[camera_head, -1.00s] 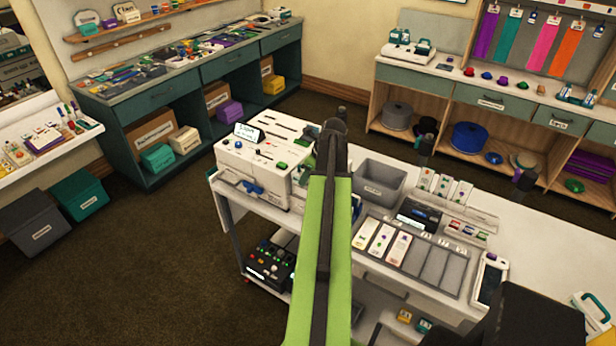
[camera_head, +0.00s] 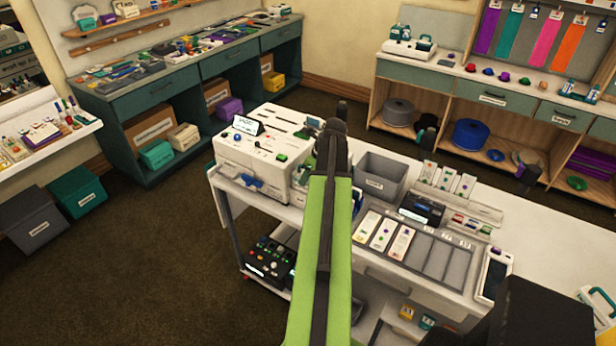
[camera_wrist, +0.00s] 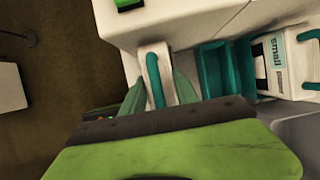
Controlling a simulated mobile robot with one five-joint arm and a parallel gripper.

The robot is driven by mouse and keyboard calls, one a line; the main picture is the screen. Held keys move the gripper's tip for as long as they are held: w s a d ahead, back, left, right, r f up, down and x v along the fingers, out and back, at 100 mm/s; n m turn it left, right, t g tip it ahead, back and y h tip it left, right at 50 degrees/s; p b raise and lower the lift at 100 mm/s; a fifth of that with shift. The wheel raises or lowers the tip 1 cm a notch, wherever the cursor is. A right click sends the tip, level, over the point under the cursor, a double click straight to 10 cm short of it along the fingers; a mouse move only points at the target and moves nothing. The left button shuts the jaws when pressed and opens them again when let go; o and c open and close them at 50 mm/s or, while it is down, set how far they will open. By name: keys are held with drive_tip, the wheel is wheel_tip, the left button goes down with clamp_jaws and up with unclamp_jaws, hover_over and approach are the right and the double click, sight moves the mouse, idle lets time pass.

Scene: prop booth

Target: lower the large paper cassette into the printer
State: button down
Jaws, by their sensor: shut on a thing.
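The white printer (camera_head: 262,157) stands on the left end of the cart, with a small tilted screen on top. In the wrist view its white body (camera_wrist: 190,20) fills the top. My gripper (camera_wrist: 160,92) has its two teal fingers shut on either side of a white piece with a teal handle, which I take to be the large paper cassette (camera_wrist: 151,60). It is close against the printer's front, and I cannot tell if it touches. Its lower part and label are hidden. In the head view my arm hides the gripper and cassette.
An open teal slot (camera_wrist: 213,72) lies right of the held piece, beside a white cassette marked "small" (camera_wrist: 275,62). A grey bin (camera_head: 379,177) and a card tray (camera_head: 430,245) sit right of the printer on the cart.

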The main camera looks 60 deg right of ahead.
drive_tip(key=shift+f+b, duration=0.7)
drive_tip(key=shift+f, duration=0.2)
drive_tip(key=c, duration=0.8)
unclamp_jaws()
drive_tip(key=shift+c, duration=0.2)
drive_tip(key=p+v, duration=1.6)
drive_tip(key=v, duration=0.1)
drive_tip(key=shift+r, duration=0.25)
